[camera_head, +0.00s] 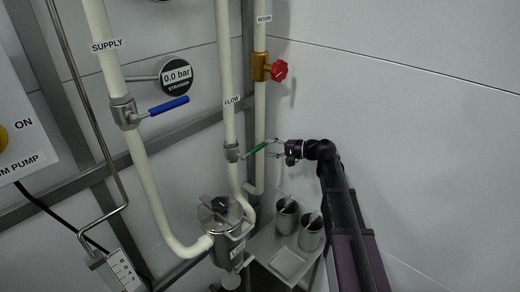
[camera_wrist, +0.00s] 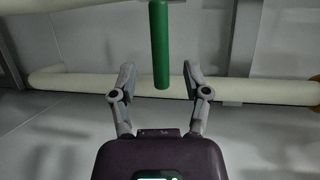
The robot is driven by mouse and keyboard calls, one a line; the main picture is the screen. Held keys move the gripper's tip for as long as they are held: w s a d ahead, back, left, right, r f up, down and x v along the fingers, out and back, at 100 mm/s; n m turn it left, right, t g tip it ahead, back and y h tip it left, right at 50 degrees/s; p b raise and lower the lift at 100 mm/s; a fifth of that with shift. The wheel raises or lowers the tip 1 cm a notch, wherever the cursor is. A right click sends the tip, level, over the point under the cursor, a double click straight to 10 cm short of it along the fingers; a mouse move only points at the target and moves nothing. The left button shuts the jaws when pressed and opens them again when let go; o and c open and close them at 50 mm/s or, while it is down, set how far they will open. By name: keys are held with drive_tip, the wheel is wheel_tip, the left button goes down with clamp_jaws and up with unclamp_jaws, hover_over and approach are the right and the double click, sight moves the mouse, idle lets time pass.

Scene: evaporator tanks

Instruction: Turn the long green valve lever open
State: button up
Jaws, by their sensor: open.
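The long green valve lever (camera_head: 258,148) sticks out to the right and slightly up from the grey valve (camera_head: 232,152) on the pipe labelled FLOW. My gripper (camera_head: 272,149) is at the lever's free end in the head view. In the wrist view the green lever (camera_wrist: 159,45) comes down from the top edge, with its tip between the two spread fingers of my gripper (camera_wrist: 158,82). The fingers are open, with a gap on each side of the lever. I cannot tell how deep the lever reaches between them. The valve body is not clearly seen in the wrist view.
A blue lever (camera_head: 168,106) is on the SUPPLY pipe (camera_head: 103,47) at left. A red knob (camera_head: 279,70) is on the RETURN pipe above my gripper. A strainer gauge (camera_head: 177,76) reads 0.0 bar. Metal cups (camera_head: 310,232) and a tray (camera_head: 287,263) stand below.

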sight(259, 146)
drive_tip(key=shift+b+x, duration=0.3)
drive_tip(key=shift+x, duration=2.05)
clamp_jaws()
